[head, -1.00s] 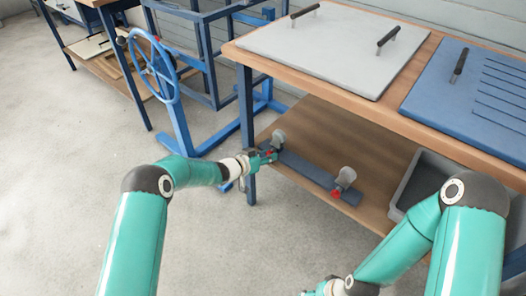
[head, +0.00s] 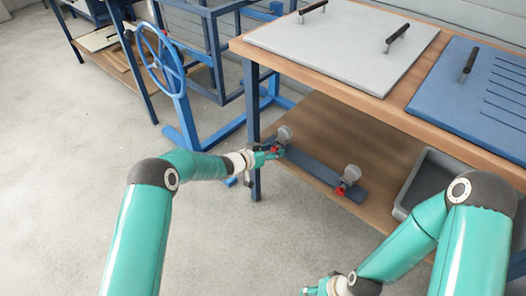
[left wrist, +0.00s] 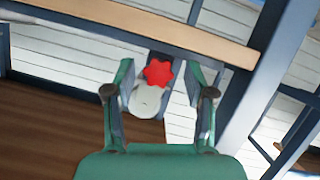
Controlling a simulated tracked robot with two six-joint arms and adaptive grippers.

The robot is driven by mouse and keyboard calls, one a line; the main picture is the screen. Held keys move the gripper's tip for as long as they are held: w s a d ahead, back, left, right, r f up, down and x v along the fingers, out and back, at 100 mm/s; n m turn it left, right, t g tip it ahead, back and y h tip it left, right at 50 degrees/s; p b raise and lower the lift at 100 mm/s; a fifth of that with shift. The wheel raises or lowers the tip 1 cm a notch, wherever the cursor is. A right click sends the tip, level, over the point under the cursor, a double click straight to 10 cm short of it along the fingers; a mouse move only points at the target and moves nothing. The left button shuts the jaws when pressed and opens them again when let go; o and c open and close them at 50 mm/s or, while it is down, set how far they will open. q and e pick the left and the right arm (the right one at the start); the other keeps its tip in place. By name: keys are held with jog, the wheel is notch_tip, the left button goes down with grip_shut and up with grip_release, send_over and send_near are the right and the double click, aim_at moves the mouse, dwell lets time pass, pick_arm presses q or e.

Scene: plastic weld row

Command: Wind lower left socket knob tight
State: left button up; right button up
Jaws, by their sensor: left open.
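The left socket (head: 284,133) is a pale grey cup on a blue-grey rail (head: 315,174) on the lower shelf. Its red knob (head: 275,149) is partly hidden by my left gripper (head: 268,156) in the head view. In the left wrist view the red star-shaped knob (left wrist: 158,73) and the round pale cup (left wrist: 147,101) show between the two fingers of my left gripper (left wrist: 160,78). These fingers are open, with gaps to the knob on both sides. My right gripper (head: 316,290) is partly cut off at the bottom edge.
A second socket (head: 351,173) with a red knob (head: 341,191) stands at the rail's right end. A grey bin (head: 430,165) is further right on the shelf (head: 330,130). A blue bench leg (head: 253,150) stands close behind my left gripper.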

pick_arm(q)
jog(key=v, duration=1.2)
jog(key=shift+w, duration=0.1)
